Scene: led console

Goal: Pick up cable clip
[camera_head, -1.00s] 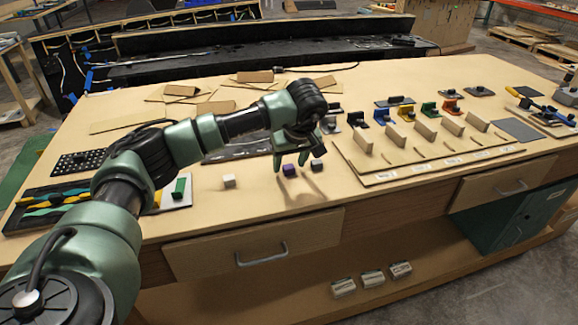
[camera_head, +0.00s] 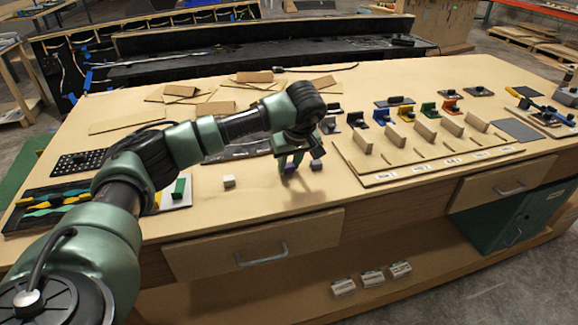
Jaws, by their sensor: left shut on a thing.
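My left gripper (camera_head: 289,168) is low over the front middle of the table, its fingers pointing down. The small blocks are too small in the picture to tell which is a cable clip. My right gripper is not in view.
A slotted wooden board (camera_head: 400,174) with upright wooden pieces lies to the right, with several coloured clamps behind it. A tray of green and yellow tools (camera_head: 52,208) and a perforated black plate (camera_head: 85,161) lie left. The table front between is mostly clear.

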